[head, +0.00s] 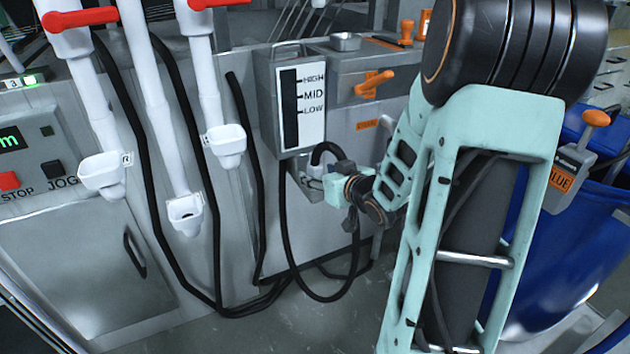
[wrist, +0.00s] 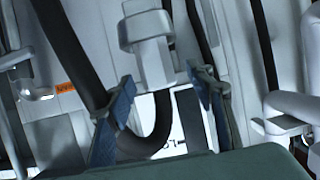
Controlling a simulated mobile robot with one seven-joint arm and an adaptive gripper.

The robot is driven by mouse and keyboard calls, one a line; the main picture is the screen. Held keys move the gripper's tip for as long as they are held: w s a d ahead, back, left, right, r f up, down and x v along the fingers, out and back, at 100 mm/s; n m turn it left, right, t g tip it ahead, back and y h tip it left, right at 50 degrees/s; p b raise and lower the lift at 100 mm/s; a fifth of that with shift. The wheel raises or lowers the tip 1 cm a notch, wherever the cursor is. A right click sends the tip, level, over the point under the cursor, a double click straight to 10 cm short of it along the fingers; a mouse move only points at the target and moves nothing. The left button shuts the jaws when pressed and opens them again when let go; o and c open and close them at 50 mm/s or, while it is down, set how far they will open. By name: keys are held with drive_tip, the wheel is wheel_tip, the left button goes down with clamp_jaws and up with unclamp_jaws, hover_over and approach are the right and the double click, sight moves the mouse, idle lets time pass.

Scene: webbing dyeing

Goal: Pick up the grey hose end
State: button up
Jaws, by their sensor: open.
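My gripper (wrist: 160,80) is open, its two blue fingertips spread apart in the wrist view. The grey hose end (wrist: 154,64) shows between and just beyond the fingertips, with clear gaps to each side. A thick grey collar (wrist: 146,28) surrounds it. A black hose (wrist: 154,136) curves away from it, between the fingers. In the head view my gripper (head: 322,182) is at the front of the grey machine, under the level gauge. The black hose (head: 325,148) arches just above it. The hose end is mostly hidden there by my gripper.
The level gauge box (head: 302,105) marked HIGH, MID and LOW stands just above my gripper. White funnel-ended pipes (head: 225,142) with red handles hang at the left. Black hoses (head: 318,297) loop down to the floor. A blue barrel (head: 560,255) stands at the right.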

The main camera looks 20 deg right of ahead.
sight(319, 172)
drive_tip(key=x, duration=0.1)
drive_tip(key=b+x, duration=0.1)
drive_tip(key=x, duration=0.2)
drive_tip(key=shift+d, duration=0.25)
clamp_jaws()
